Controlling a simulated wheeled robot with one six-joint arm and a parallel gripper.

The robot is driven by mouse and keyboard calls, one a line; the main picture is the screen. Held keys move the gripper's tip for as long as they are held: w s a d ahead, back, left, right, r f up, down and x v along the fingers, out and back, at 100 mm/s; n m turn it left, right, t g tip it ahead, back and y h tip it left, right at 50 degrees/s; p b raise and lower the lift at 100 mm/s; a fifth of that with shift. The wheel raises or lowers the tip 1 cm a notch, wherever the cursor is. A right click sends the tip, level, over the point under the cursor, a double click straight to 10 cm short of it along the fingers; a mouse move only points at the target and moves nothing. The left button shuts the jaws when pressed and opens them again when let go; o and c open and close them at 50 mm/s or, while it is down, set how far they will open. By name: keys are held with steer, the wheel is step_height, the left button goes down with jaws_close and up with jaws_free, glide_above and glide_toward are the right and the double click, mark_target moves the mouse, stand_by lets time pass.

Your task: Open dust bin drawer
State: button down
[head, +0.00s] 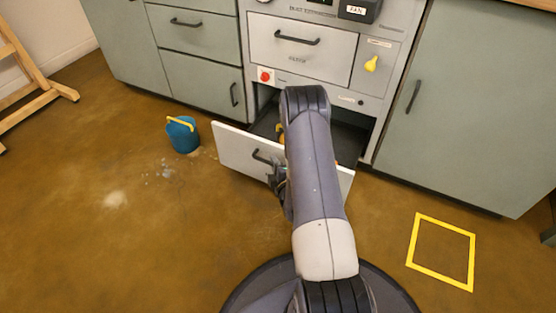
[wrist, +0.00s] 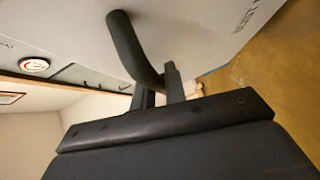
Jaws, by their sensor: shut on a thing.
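The dust bin drawer (head: 232,148) is the low white-fronted drawer of the grey extraction cabinet. Its front stands well out from the cabinet, and a dark opening (head: 350,138) shows behind it. My arm hides the middle and part of the right of the drawer. The dark drawer handle (head: 262,157) is on the front. My gripper (head: 277,176) is at the handle. In the wrist view, the fingers of my gripper (wrist: 160,88) are closed on the lower end of the black handle (wrist: 128,48), with the white drawer front (wrist: 190,25) behind.
A blue bucket (head: 182,138) with a yellow handle stands on the floor left of the drawer. Pale powder (head: 115,199) lies nearby. A yellow floor square (head: 441,282) is at the right. A wooden stand (head: 30,90) is at far left. The left floor is mostly clear.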

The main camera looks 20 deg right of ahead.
steer(key=shift+s+a, duration=0.35)
steer(key=shift+a, duration=0.1)
steer(key=c, duration=1.7)
jaws_free()
steer(key=s+p, duration=0.1)
steer(key=s, duration=0.2)
steer(key=s+r+p, duration=0.1)
steer(key=s, duration=0.3)
steer(key=s+a+p, duration=0.1)
steer(key=s, duration=0.2)
steer(key=shift+s+a+r, duration=0.1)
steer(key=shift+s+r, duration=0.15)
steer(key=shift+s, duration=0.1)
steer(key=shift+w, duration=0.15)
steer(key=shift+w+d+f+b, duration=0.25)
steer(key=shift+w+b, duration=0.25)
steer(key=shift+w, duration=1.25)
steer(key=shift+w+d+f+b, duration=0.25)
steer(key=shift+w+b, duration=0.25)
steer(key=shift+w, duration=1.3)
steer(key=shift+w+d+f+b, duration=0.25)
steer(key=shift+w+b, duration=0.25)
steer(key=shift+w, duration=1.25)
steer(key=shift+s+a, duration=0.1)
